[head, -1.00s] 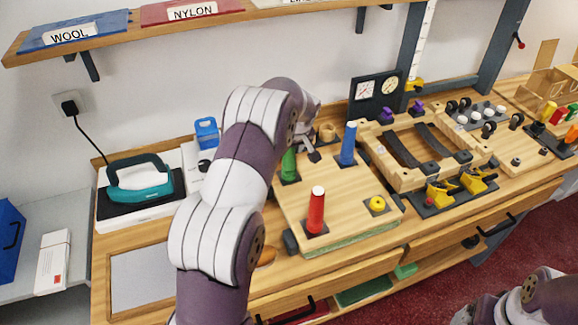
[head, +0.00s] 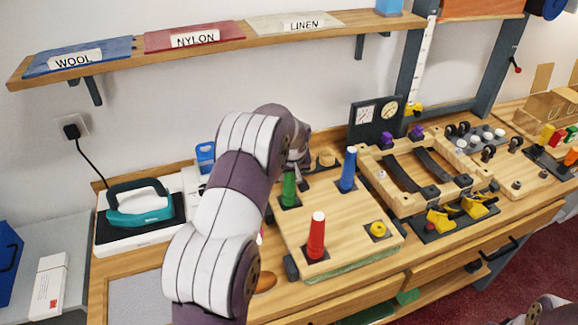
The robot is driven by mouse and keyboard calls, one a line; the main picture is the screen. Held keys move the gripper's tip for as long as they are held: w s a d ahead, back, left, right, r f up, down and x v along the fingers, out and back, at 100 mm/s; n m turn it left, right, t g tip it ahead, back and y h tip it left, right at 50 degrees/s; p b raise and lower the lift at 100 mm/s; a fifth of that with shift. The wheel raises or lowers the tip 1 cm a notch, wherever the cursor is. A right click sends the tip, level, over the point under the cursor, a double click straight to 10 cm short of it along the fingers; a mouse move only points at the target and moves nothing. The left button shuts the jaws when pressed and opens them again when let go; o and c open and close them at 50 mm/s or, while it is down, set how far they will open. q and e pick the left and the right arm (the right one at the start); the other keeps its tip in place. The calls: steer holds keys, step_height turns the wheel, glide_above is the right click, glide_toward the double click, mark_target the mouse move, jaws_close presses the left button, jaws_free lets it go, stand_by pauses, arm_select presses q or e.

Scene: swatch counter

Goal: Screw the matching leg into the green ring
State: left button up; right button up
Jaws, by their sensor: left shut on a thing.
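The green leg (head: 289,187) stands upright at the far left corner of the square wooden board (head: 338,214). Its foot is at a dark square plate; the green ring cannot be told apart from it. My left gripper (head: 303,183) is at the leg's upper right side, largely hidden behind my own arm. It is shut, apparently on the green leg, but the contact is hidden. A red leg (head: 317,237) and a blue leg (head: 347,170) stand upright at other corners. A yellow ring (head: 378,229) sits at the right corner without a leg. My right gripper is out of view.
An iron (head: 140,205) rests on its pad at the left. A wooden frame with dark straps (head: 408,165) and yellow clamps (head: 441,219) are right of the board. Gauges (head: 375,118) stand behind. The shelf (head: 215,45) overhangs the back.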

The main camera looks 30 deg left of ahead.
arm_select(q)
steer(key=m+p, duration=0.1)
steer(key=p, duration=0.1)
steer(key=m+h+p, duration=0.1)
steer(key=m, duration=0.1)
steer(key=shift+s+r+p, duration=0.1)
steer(key=shift+r+p, duration=0.25)
steer(key=f+m+b, duration=0.1)
steer(key=m+h+b, duration=0.1)
steer(key=m+b, duration=0.1)
steer(key=shift+f+t, duration=0.35)
steer(key=shift+t, duration=0.05)
steer(key=shift+d+r+m+h, duration=0.1)
steer(key=shift+r+m+h, duration=0.2)
steer(key=shift+r+m, duration=0.1)
steer(key=o, duration=0.9)
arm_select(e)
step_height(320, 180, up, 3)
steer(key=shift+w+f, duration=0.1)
